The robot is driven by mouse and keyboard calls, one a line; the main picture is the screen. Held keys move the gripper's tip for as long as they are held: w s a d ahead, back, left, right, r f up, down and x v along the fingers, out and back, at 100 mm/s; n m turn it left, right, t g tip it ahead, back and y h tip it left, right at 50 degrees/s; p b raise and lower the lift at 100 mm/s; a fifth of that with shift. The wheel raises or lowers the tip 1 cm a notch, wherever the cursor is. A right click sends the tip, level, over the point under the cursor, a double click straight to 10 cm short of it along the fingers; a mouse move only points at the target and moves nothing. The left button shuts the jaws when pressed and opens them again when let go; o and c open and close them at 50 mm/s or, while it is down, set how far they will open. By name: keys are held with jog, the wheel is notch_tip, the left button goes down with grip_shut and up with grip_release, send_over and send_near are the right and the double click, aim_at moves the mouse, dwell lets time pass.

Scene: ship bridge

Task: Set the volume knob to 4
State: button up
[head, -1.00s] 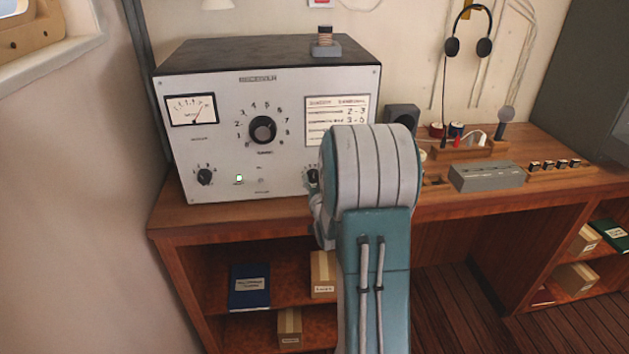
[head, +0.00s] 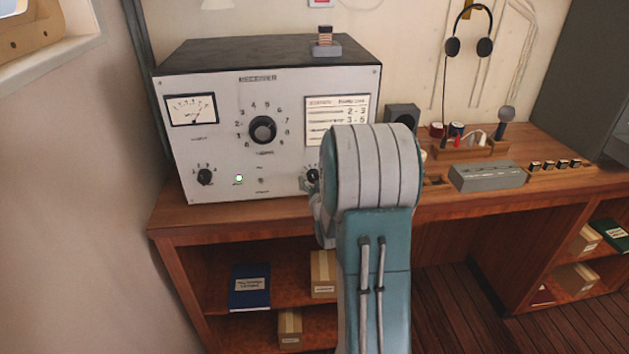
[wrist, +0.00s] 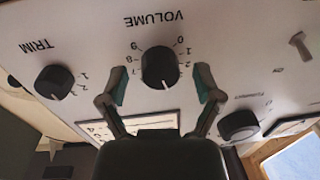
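The volume knob (wrist: 161,68) is black with a white pointer mark, on the grey radio panel. The wrist view shows the panel upside down. The pointer points down in that picture, slightly right, between the 2 and the 7; the numbers there are not readable. My gripper (wrist: 161,80) is open, with one finger on each side of the knob and a visible gap on both sides. In the head view the knob (head: 313,176) is partly hidden behind my arm, with part of my gripper (head: 305,184) beside it.
The trim knob (wrist: 54,82) and the large tuning knob (wrist: 238,125) flank the volume knob. A toggle switch (wrist: 300,45) is also near. The radio (head: 220,160) stands on a wooden desk (head: 240,212). A grey box (head: 486,177) and headphones (head: 484,47) are to the right.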

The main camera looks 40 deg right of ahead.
jog(key=v, duration=1.2)
jog(key=shift+f, duration=0.15)
jog(key=a+r+n+g+y, duration=0.2)
jog(key=a+r, duration=0.1)
jog(key=a, duration=0.4)
jog(key=a+r+n+g+y, duration=0.1)
jog(key=a+r+g+y, duration=0.15)
jog(key=a, duration=0.55)
jog(key=s+a+r+n+g+y, duration=0.1)
jog(key=s+a+g, duration=0.1)
jog(key=s+a, duration=0.3)
jog(key=s+a+r+n+g+y, duration=0.2)
jog(key=s+a, duration=0.4)
jog(key=s, duration=0.5)
jog(key=shift+a+g, duration=0.35)
jog(key=shift+g, duration=0.5)
jog(key=shift+s+y, duration=0.15)
jog(key=shift+y, duration=0.1)
